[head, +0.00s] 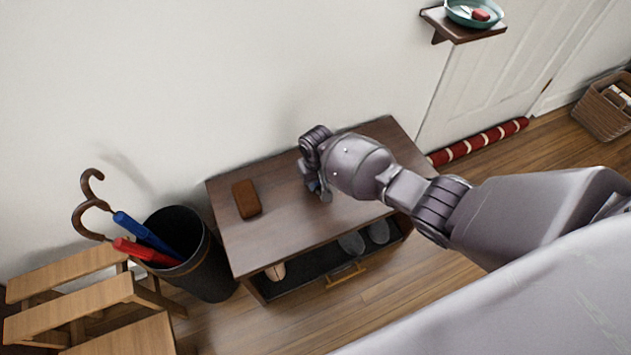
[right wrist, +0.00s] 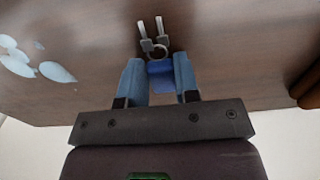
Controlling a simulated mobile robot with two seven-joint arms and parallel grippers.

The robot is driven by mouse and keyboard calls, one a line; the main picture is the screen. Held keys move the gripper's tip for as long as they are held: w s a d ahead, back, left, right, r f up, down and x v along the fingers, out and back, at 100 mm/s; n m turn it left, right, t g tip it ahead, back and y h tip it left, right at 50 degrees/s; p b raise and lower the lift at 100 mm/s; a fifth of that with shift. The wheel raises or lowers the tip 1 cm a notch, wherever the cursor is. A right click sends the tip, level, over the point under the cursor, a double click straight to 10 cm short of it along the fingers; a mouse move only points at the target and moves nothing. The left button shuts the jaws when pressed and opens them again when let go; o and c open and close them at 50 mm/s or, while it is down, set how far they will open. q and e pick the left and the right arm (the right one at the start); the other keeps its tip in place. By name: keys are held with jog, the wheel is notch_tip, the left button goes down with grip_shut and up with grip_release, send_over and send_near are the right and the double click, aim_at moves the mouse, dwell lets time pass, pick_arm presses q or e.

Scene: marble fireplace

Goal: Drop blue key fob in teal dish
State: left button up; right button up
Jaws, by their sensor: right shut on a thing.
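My right gripper (head: 318,190) is over the dark wooden bench top, with its arm coming in from the right. In the right wrist view its fingers (right wrist: 158,72) are shut on the blue key fob (right wrist: 161,77). A metal ring with two keys (right wrist: 155,42) hangs from the fob against the brown wood; I cannot tell if they touch it. In the head view the fob is largely hidden by the hand. The teal dish (head: 453,17) sits on a small wall shelf at the top right, with a red item (head: 480,14) and something pale in it. My left gripper is out of view.
A brown wallet-like block (head: 246,198) lies on the bench (head: 275,225), with shoes on the level below. An umbrella bin (head: 205,270) and wooden slatted furniture (head: 70,290) stand left. The wall shelf (head: 462,32) is beside a white door with a striped draught roll (head: 480,143). A basket (head: 600,110) stands right.

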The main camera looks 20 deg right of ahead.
jog(key=shift+c, duration=0.9)
